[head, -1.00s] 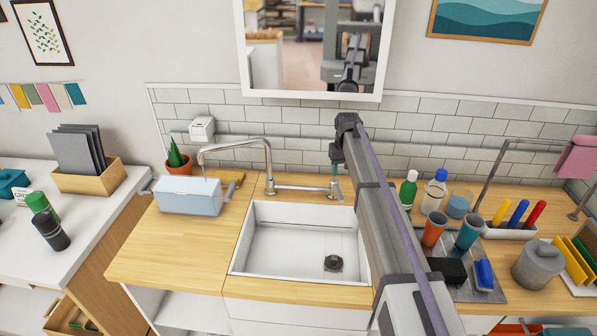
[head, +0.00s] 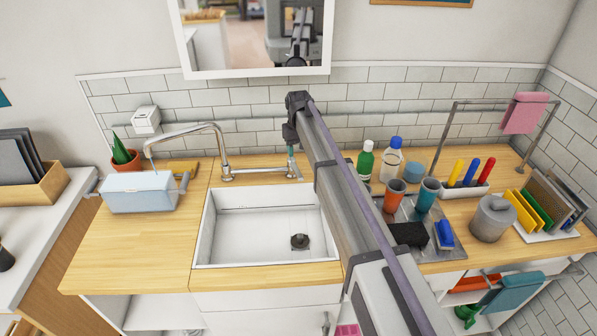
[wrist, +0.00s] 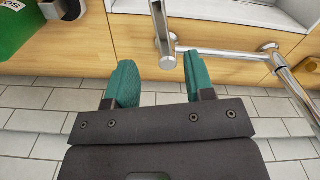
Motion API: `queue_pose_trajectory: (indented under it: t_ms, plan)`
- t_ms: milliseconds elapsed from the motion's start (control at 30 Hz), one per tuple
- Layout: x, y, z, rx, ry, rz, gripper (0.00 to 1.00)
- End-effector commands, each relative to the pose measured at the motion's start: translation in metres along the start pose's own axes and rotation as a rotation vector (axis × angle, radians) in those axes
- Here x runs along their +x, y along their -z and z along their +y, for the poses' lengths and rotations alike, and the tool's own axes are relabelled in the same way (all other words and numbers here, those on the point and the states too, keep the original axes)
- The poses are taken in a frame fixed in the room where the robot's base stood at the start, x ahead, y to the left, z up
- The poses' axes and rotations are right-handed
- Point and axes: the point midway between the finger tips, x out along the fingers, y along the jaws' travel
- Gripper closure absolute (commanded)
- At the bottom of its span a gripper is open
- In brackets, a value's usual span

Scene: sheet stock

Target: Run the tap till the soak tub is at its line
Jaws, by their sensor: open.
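The soak tub (head: 138,194) is a pale blue box on the wooden counter left of the sink. The chrome tap (head: 226,160) stands behind the sink, its spout swung left so the tip is over the tub. I cannot make out the water level, the line or a clear stream. My gripper (wrist: 158,68) is open, its two teal fingers apart and empty. In the wrist view the end of the tap's lever (wrist: 161,30) shows at the gap between the fingertips; contact is not clear. In the head view my arm partly hides the gripper at the tap's right end.
The white sink (head: 262,225) with a dark drain piece is empty. Right of my arm stand a green bottle (head: 366,160), a clear bottle (head: 390,162), cups (head: 395,194) and a grey canister (head: 492,218). A cactus (head: 123,153) stands behind the tub. Counter left of the sink's front is clear.

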Motion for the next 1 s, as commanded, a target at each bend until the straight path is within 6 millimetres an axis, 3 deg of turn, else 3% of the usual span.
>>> queue_pose_trajectory:
  t_ms: [33, 200, 400, 733, 1000]
  plan:
    - [0.018, 0.0, 0.0, 0.0, 0.0, 0.0, 0.51]
    - [0.059, 0.0, 0.001, 0.001, -0.001, 0.0, 0.51]
    - [0.096, 0.0, 0.001, 0.001, -0.002, 0.0, 0.51]
    - [0.096, 0.0, 0.001, 0.001, -0.002, 0.0, 0.51]
    - [0.096, 0.0, 0.001, 0.001, -0.002, 0.0, 0.77]
